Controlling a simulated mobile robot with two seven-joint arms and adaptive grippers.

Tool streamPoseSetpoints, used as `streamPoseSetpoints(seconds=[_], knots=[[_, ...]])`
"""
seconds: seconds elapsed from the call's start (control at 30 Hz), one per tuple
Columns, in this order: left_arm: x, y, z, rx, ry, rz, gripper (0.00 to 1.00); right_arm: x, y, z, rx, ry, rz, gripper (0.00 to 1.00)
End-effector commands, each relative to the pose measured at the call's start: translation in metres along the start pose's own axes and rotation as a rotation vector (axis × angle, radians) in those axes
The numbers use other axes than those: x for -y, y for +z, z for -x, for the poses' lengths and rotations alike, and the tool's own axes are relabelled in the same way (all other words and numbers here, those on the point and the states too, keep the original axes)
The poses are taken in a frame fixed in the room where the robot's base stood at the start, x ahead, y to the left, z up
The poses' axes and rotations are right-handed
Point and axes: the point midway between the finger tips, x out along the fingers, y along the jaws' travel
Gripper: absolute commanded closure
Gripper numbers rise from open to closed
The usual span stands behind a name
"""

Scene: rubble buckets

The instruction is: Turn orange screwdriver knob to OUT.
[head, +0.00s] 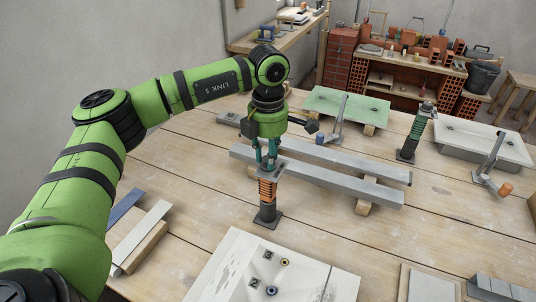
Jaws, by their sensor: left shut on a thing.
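The orange screwdriver knob (267,189) stands upright on a dark square base (267,217) on the wooden table. It has an orange ribbed body with a grey top. My left gripper (267,167) points straight down over it, with its fingers shut on the knob's top. The fingers hide part of that top. No OUT mark can be read at this size, so I cannot tell which way the knob is turned. My right gripper is not in view.
A similar green knob (416,126) stands at the back right. Grey metal bars (330,178) lie just behind the orange knob. A white panel (235,275) lies in front, and a green plate (347,104) lies at the back. Bare table (400,230) lies to the right.

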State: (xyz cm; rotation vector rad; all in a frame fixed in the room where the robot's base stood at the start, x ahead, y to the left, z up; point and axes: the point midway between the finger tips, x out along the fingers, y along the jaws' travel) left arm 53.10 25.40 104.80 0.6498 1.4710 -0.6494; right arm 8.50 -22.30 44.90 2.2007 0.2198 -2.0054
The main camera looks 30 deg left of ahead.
Motion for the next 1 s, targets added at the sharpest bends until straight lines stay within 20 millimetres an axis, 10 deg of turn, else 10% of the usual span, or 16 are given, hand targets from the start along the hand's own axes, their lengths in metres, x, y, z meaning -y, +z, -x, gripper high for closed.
streamPoseSetpoints(seconds=[0.23,0.27,0.3,0.73,1.0], knots=[[0.001,0.000,-0.001,-0.002,-0.002,-0.001,1.00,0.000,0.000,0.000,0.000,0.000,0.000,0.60],[0.001,0.000,-0.001,-0.002,-0.002,-0.001,0.62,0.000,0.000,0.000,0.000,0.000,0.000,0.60],[0.001,0.000,-0.001,-0.002,-0.002,0.000,0.46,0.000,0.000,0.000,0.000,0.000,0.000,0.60],[0.000,0.001,0.006,0.001,0.001,0.001,0.46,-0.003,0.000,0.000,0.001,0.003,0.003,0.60],[0.000,0.001,0.057,0.003,0.002,0.001,0.46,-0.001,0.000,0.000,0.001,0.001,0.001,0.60]])
